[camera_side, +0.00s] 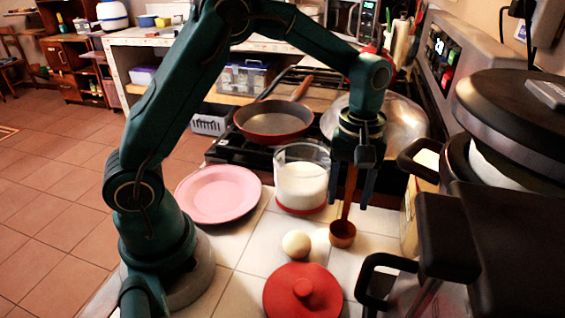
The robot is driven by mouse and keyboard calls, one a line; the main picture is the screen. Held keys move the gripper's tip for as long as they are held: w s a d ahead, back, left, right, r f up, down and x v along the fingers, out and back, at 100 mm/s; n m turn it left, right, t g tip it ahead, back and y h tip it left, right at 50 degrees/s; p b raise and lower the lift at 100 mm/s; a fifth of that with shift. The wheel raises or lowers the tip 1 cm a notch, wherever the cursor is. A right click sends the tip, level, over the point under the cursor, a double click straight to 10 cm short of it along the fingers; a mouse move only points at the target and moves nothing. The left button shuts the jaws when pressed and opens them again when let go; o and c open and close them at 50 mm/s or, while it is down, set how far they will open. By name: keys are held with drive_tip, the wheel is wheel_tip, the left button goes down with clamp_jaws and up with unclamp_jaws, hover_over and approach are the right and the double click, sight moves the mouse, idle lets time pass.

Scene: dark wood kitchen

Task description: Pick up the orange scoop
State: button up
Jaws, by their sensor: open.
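The orange scoop (343,234) is on or just above the white tiled counter, with its bowl low and its handle rising nearly upright. My gripper (350,200) points down over it, with its jaws open. The scoop's handle shows between the two fingers, and its upper end is hidden by the gripper. I cannot tell whether either finger touches the handle.
A glass container of white contents (302,182) stands close left of my gripper. A white egg-like ball (296,244) and a red lid (302,292) lie in front. A pink plate (218,194) is left. Dark pots (510,130) crowd the right; a pan (273,121) sits behind.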

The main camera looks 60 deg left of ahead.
clamp_jaws()
wheel_tip(320, 180, up, 10)
idle(0.8)
